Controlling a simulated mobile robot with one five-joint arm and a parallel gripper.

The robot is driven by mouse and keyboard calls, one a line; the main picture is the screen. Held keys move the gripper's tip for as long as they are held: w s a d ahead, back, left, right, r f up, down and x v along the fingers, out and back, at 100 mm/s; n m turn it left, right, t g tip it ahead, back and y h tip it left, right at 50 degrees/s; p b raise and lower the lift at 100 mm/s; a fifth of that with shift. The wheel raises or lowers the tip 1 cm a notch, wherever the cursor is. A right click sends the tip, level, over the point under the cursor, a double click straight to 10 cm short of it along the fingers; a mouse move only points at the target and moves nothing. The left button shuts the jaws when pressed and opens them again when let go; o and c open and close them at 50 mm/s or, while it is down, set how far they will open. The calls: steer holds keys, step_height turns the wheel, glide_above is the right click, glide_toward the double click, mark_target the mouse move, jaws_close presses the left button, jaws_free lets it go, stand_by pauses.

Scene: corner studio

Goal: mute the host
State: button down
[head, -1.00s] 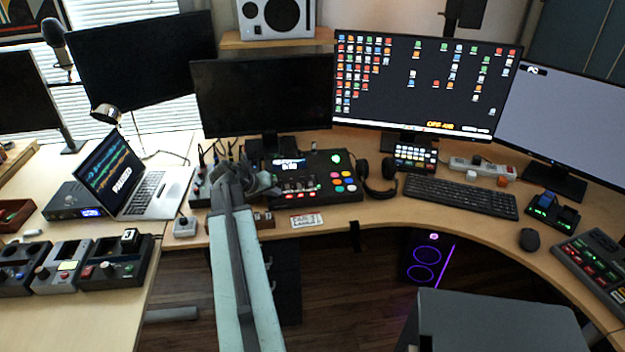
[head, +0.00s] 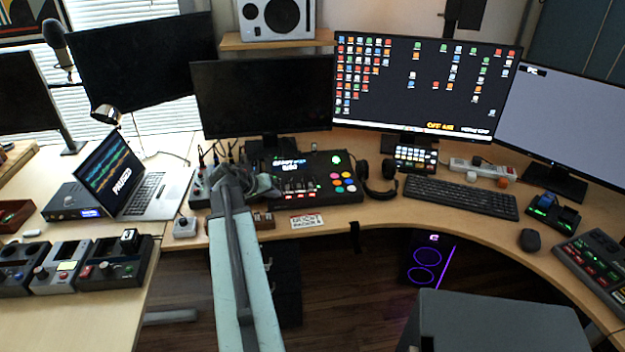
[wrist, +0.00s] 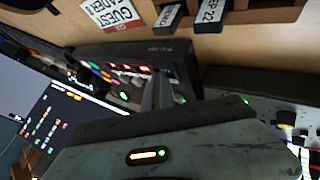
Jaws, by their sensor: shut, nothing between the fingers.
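The audio mixer (head: 325,190) is a dark console on the desk, with a small lit screen, faders, coloured round pads and a row of small lit buttons along its front. In the wrist view the mixer (wrist: 178,52) shows a row of red-lit buttons (wrist: 130,68), with a green one beyond. My gripper (head: 272,188) is over the mixer's left front part. In the wrist view my gripper (wrist: 160,78) is shut and empty, its fingers close to the end of the red row. I cannot tell whether they touch it. Button labels are unreadable, and my gripper hides part of the left end.
A small box with several cables (head: 203,185) stands left of the mixer. A "guest" card (head: 307,221) and a small wooden rack (head: 264,220) lie at the desk's front edge. Headphones (head: 378,180) stand close on the right. A laptop (head: 130,180) is further left.

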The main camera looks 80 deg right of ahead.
steer(key=shift+s+a+f, duration=0.15)
steer(key=shift+a+f, duration=0.05)
steer(key=shift+f, duration=0.05)
steer(key=shift+d+r+p, duration=0.2)
steer(key=shift+r+p, duration=0.4)
steer(key=shift+p, duration=0.1)
step_height(320, 180, up, 6)
steer(key=p, duration=0.6)
stand_by(1.9)
